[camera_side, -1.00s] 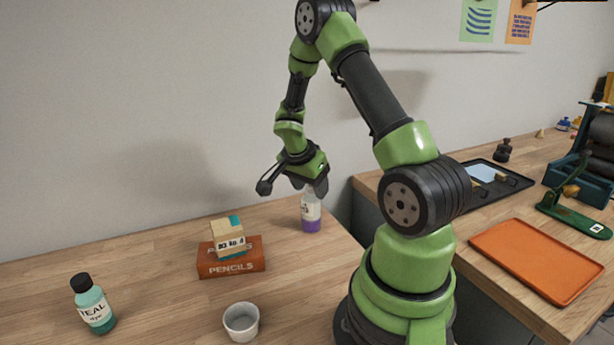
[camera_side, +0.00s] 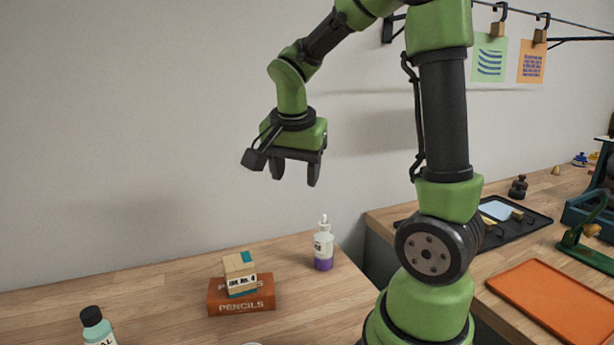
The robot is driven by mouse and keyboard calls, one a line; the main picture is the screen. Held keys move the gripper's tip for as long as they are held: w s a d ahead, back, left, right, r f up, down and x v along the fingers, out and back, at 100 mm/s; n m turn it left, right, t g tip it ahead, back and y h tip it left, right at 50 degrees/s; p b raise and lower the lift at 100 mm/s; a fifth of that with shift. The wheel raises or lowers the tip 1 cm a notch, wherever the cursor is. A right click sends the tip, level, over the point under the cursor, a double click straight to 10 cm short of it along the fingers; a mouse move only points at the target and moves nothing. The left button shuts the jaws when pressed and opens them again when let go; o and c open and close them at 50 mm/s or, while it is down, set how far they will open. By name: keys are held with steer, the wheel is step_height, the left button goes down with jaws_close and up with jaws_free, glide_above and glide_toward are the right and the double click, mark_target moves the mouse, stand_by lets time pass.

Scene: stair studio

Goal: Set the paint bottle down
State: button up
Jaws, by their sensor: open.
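The paint bottle (camera_side: 323,247) is a small clear bottle with a white dropper top and purple paint in its lower part. It stands upright on the wooden table (camera_side: 170,275) near the table's right back edge. My gripper (camera_side: 295,177) is open and empty, with its fingers pointing down. It hangs well above the table, higher than the bottle and a little to its left, and does not touch it.
An orange pencils box (camera_side: 241,302) with an ink box (camera_side: 240,272) on top stands left of the bottle. A teal dye bottle (camera_side: 97,328) is at the front left. An orange tray (camera_side: 555,300) lies on the right-hand bench. A gap separates the tables.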

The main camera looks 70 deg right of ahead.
steer(key=s+a+r+n+t+y, duration=0.2)
steer(key=s+a+n+t, duration=0.1)
steer(key=a+n, duration=0.3)
steer(key=s+a+r+n+t+y, duration=0.3)
steer(key=s+a+n, duration=0.2)
steer(key=a+n, duration=0.2)
steer(key=a, duration=0.2)
steer(key=shift+a+r, duration=0.25)
steer(key=shift+a, duration=0.05)
